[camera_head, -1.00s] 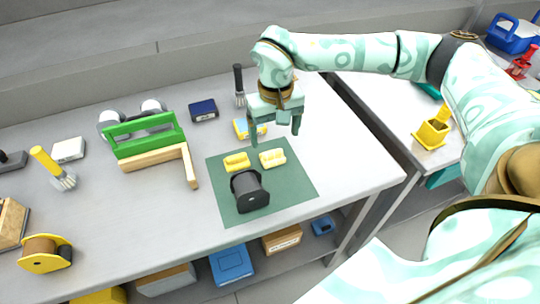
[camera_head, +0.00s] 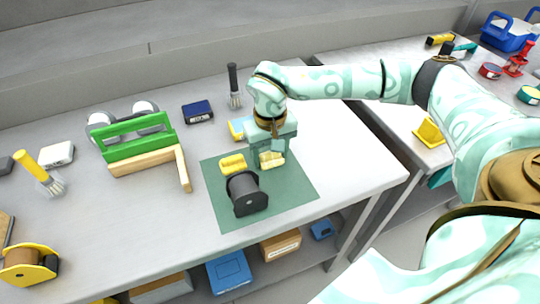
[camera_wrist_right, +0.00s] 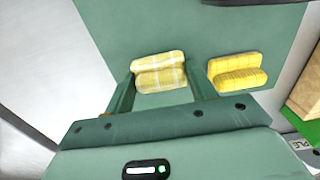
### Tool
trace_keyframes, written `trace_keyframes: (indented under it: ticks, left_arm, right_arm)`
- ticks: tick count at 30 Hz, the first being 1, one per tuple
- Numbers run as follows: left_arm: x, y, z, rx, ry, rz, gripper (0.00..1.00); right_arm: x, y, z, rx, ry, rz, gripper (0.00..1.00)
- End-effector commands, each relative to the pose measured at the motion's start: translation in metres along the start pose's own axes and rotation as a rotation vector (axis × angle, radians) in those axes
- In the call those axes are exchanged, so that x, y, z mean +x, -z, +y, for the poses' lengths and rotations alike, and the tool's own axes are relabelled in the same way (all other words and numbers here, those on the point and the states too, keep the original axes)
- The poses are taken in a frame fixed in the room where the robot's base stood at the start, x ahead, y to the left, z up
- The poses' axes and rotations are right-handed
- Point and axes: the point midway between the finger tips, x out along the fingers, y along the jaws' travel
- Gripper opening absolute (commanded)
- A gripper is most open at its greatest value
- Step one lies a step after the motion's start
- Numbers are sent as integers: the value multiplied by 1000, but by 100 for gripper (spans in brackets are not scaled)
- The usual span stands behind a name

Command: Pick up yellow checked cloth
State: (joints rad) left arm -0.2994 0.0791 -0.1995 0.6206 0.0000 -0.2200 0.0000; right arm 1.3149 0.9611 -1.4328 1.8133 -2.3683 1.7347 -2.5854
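The pale yellow checked cloth (camera_head: 272,160) is a small folded piece on the green mat (camera_head: 290,195). In the right wrist view the checked cloth (camera_wrist_right: 159,73) lies between the two fingers of my right gripper (camera_wrist_right: 160,76). My right gripper (camera_head: 266,155) points down over it, fingers apart, one on each side of the cloth. The fingertips are very close to its ends; I cannot tell whether they touch. My left gripper is out of view.
A wooden square with a green level (camera_head: 140,142) lies left. The mat's right part is clear.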

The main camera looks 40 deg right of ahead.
Motion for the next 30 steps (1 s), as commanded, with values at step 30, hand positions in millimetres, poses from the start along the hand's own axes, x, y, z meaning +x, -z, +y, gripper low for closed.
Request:
trace_keyframes:
  ticks: [30]
  left_arm:
    - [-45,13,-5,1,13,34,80]
  right_arm:
    - [-109,-60,-59,-7,2,3,34]
